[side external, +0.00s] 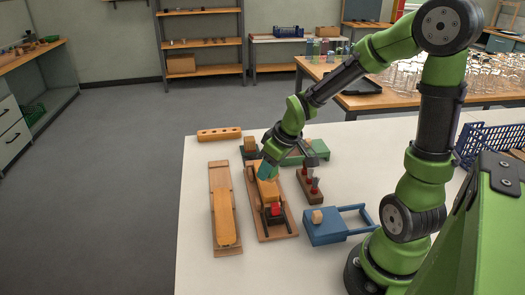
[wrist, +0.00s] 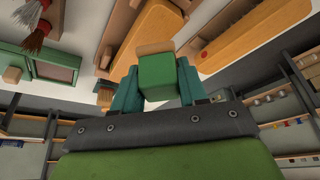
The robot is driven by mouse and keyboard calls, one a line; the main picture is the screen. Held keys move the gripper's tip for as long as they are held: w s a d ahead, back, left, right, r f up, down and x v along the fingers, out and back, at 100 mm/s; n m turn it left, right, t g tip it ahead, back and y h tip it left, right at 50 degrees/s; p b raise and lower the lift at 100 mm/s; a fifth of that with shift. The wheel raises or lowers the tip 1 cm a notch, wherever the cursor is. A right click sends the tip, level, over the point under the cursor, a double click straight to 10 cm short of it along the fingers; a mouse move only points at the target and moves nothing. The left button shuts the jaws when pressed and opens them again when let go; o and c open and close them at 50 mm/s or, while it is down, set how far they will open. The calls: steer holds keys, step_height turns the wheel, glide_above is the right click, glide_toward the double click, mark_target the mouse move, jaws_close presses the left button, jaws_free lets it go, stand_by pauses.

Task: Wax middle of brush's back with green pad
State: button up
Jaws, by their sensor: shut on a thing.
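My gripper (wrist: 157,82) is shut on the green pad (wrist: 158,76), a small green block with a tan layer on its far face. In the side external view my gripper (side external: 266,170) is low over the far end of an orange brush body (side external: 268,190), which lies on a wooden board (side external: 287,222) with a red-and-black clamp (side external: 275,211) at its near end. In the wrist view this brush back (wrist: 150,25) is just beyond the pad. I cannot tell whether the pad touches it. The pad is mostly hidden by the fingers in the side view.
A second orange brush (side external: 224,212) lies on a board to the left. A blue box with a handle (side external: 325,228), a block with red-topped pieces (side external: 311,186) and a green tray (side external: 312,153) stand to the right. A drilled wooden bar (side external: 219,134) lies behind. The table's left front is clear.

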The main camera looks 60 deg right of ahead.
mark_target(270, 177)
steer(key=shift+f, duration=1.75)
steer(key=shift+w+d+f, duration=0.15)
steer(key=shift+w+d, duration=0.4)
steer(key=shift+w, duration=0.05)
steer(key=shift+w+d, duration=3.2)
steer(key=shift+s+a, duration=3.65)
steer(key=shift+s+a+r, duration=0.1)
steer(key=shift+s+r, duration=0.05)
steer(key=shift+r, duration=3.9)
steer(key=shift+f, duration=0.1)
